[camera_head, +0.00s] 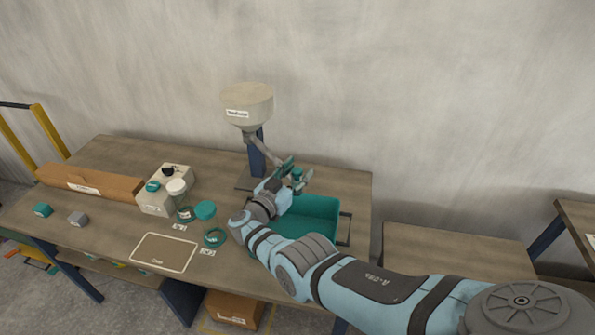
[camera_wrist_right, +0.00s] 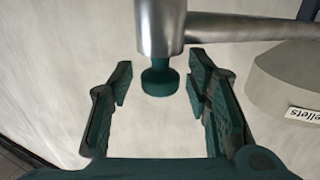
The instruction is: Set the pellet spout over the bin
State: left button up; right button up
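The pale hopper (camera_head: 248,105) stands on a dark blue post, and its grey metal spout (camera_head: 264,152) slopes down to the right. In the right wrist view the spout (camera_wrist_right: 225,28) ends in a metal cylinder with a teal knob (camera_wrist_right: 160,82). My right gripper (camera_head: 292,177) is at the spout's end. In its wrist view the gripper (camera_wrist_right: 158,95) is open, with the knob between the fingers and gaps on both sides. The teal bin (camera_head: 318,212) sits just right of and below the gripper, partly hidden by my arm. My left gripper is not in view.
A long brown box (camera_head: 90,183), a pale block with round lids (camera_head: 155,200), teal rings (camera_head: 214,238), small blocks (camera_head: 42,210) and an outlined mat (camera_head: 163,253) lie on the left of the table. A lower table (camera_head: 450,255) stands right. The wall is close behind.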

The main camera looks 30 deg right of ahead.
jog(key=shift+a, duration=0.2)
jog(key=v, duration=0.7)
